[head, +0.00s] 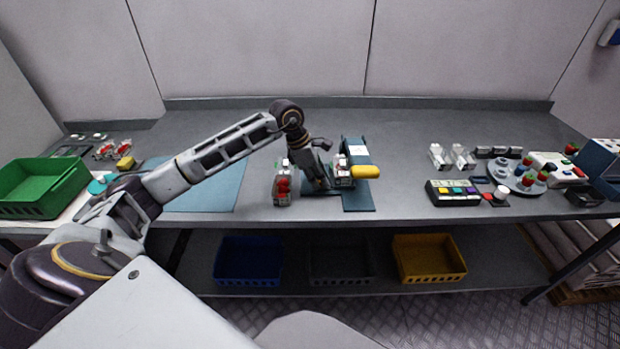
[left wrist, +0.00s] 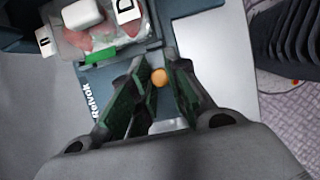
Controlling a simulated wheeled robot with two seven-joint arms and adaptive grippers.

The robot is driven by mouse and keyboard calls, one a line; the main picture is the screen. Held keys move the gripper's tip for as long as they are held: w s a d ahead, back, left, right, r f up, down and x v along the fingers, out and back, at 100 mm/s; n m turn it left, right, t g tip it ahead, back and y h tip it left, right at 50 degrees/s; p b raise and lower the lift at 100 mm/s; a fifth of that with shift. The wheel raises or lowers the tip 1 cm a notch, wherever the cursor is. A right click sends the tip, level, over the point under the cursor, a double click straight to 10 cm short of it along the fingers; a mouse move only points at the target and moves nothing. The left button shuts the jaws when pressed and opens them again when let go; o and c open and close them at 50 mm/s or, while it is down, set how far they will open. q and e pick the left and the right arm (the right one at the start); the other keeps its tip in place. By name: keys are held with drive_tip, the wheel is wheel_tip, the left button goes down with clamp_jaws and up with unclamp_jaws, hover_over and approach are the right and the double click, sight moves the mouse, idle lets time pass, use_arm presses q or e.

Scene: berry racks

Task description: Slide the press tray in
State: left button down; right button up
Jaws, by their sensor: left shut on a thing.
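The press (head: 358,152) is a dark blue stand with a yellow handle (head: 365,171) on the work table. A berry punnet (head: 343,174) with a white lid part sits at its left side; it also shows in the left wrist view (left wrist: 100,43). The press tray (head: 322,192) is a dark blue plate at the left of the press, partly hidden by my gripper. My left gripper (head: 320,184) is beside the punnet, low at the tray. In the left wrist view, its fingers (left wrist: 157,88) are closed around a small orange knob (left wrist: 159,77), seemingly the tray's.
Another red punnet (head: 283,186) stands on the table just left of my gripper. A blue mat (head: 205,184) and green crate (head: 40,187) lie further left. A button box (head: 453,192) and round turntable (head: 517,177) stand right. Free table lies between press and button box.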

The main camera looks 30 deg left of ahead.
sight(335, 175)
use_arm(q)
drive_tip(key=shift+w+d, duration=0.6)
drive_tip(key=shift+d, duration=0.35)
drive_tip(key=shift+w+d, duration=0.55)
drive_tip(key=shift+d, duration=0.35)
drive_tip(key=c, duration=1.4)
unclamp_jaws()
drive_tip(key=shift+w+d, duration=0.15)
drive_tip(key=shift+o, duration=0.2)
drive_tip(key=shift+r, duration=0.15)
drive_tip(key=v, duration=1.1)
drive_tip(key=shift+r, duration=0.35)
